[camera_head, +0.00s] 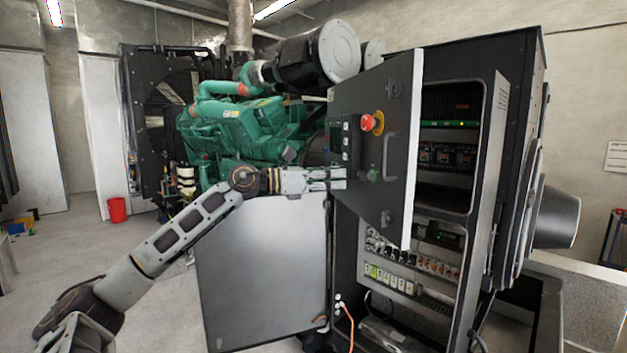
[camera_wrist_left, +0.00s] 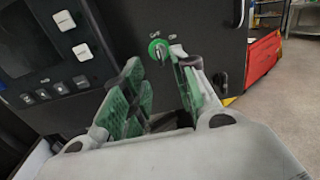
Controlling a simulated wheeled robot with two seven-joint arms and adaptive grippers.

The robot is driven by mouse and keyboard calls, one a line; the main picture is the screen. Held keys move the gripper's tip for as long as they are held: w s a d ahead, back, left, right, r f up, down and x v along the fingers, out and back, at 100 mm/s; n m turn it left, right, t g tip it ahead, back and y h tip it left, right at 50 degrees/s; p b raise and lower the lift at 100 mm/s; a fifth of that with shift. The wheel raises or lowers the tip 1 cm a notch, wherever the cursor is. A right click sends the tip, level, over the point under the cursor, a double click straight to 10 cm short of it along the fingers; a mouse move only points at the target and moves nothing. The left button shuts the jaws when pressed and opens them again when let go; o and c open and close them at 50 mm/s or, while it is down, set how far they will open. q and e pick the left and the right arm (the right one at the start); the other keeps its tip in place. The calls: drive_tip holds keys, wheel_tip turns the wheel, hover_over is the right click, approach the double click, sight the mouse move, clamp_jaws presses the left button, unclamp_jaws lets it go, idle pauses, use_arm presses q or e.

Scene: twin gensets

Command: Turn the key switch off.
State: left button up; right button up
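The key switch (camera_head: 373,172) is a small green round fitting on the dark open cabinet door (camera_head: 398,110), below the red emergency button. In the left wrist view the green key switch (camera_wrist_left: 157,46) shows just beyond my fingertips, with small white labels around its top. My left gripper (camera_head: 340,178) reaches in from the left in front of the door. In the left wrist view my left gripper (camera_wrist_left: 157,72) is open, with green pads on either side of a gap facing the switch. Whether a finger touches the switch I cannot tell. My right gripper is not in view.
The red emergency button (camera_head: 372,122) on a yellow base and a door handle (camera_head: 388,155) stick out near the switch. A display panel (camera_wrist_left: 38,45) with white buttons is left of it. The green engine (camera_head: 240,130) stands behind my arm. Open floor lies to the left.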

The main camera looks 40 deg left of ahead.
use_arm(q)
drive_tip(key=shift+v, duration=2.6)
